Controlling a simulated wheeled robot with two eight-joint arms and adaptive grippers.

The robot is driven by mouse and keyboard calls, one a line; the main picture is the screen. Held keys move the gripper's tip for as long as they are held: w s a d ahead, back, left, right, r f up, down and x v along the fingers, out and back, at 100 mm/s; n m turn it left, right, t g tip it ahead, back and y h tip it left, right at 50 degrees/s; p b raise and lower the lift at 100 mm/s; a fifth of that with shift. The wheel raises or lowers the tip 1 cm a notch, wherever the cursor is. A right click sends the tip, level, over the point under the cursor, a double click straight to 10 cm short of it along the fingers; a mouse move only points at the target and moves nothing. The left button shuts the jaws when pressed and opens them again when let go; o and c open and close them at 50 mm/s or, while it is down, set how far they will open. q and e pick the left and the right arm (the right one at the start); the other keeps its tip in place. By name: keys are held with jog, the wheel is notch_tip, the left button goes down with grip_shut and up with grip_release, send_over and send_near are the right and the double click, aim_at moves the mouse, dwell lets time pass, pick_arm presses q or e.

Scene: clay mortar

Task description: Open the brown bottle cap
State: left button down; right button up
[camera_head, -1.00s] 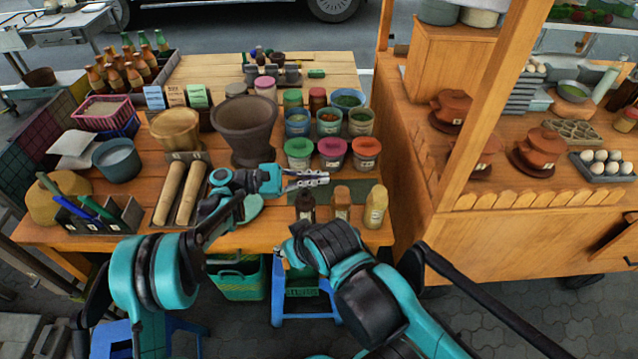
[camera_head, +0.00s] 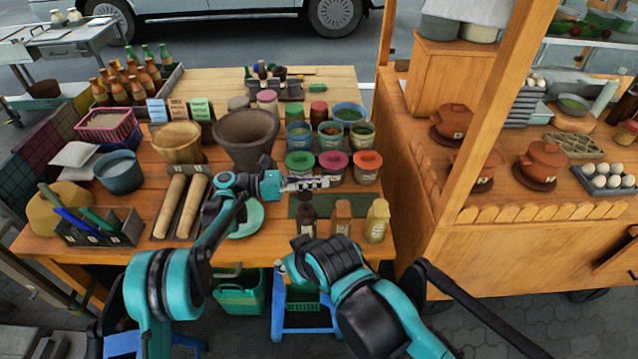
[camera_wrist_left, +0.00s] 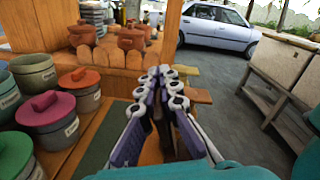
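A dark brown bottle (camera_head: 306,221) with a dark cap stands near the front edge of the wooden table. To its right stand an amber-brown bottle (camera_head: 341,218) and a yellow bottle (camera_head: 377,221). My left gripper (camera_head: 322,182) is above and behind the dark brown and amber bottles, pointing right and apart from them. In the left wrist view its two fingers (camera_wrist_left: 163,78) show a narrow gap between them, with no cap clearly held. My right arm reaches up from the bottom right, in front of the bottles; its gripper does not show.
Lidded pots (camera_head: 333,164) stand behind the left gripper. A dark mortar (camera_head: 246,138) and a rolling-pin tray (camera_head: 181,206) are to its left. A green mat (camera_head: 352,193) lies behind the bottles. A wooden cart (camera_head: 520,238) stands to the right.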

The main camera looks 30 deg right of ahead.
pick_arm(q)
jog(key=shift+f, duration=0.1)
dwell(0.4)
jog(key=c, duration=2)
grip_release()
jog(key=shift+w+a, duration=0.1)
jog(key=v, duration=1.1)
jog(key=shift+w+a, duration=0.2)
jog(key=shift+a, duration=0.15)
